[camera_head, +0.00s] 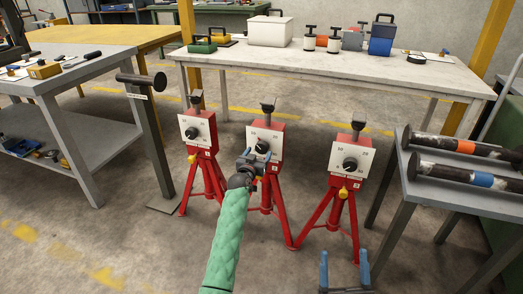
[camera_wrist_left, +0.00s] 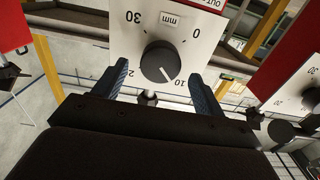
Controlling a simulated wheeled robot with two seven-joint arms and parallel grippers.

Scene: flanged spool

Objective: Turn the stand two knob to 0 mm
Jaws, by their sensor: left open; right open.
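Three red tripod stands with white dial plates stand in a row. The middle stand (camera_head: 275,127) has a black round knob (camera_head: 262,147) on its plate. My left gripper (camera_head: 250,160) is open in front of this plate, just below the knob. In the left wrist view the knob (camera_wrist_left: 158,62) shows beyond and between the open fingers of my left gripper (camera_wrist_left: 163,82), with no clear contact. Its white pointer line points near the 10 mark; 0 (camera_wrist_left: 196,31) and 30 are also readable. My right gripper (camera_head: 344,270) is open and empty at the bottom of the head view.
The left stand (camera_head: 205,145) and right stand (camera_head: 347,184) flank the middle one closely. A grey table (camera_head: 480,204) with dark rollers stands at right. A grey post (camera_head: 150,140) with a black bar stands at left. A long workbench (camera_head: 330,62) runs behind.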

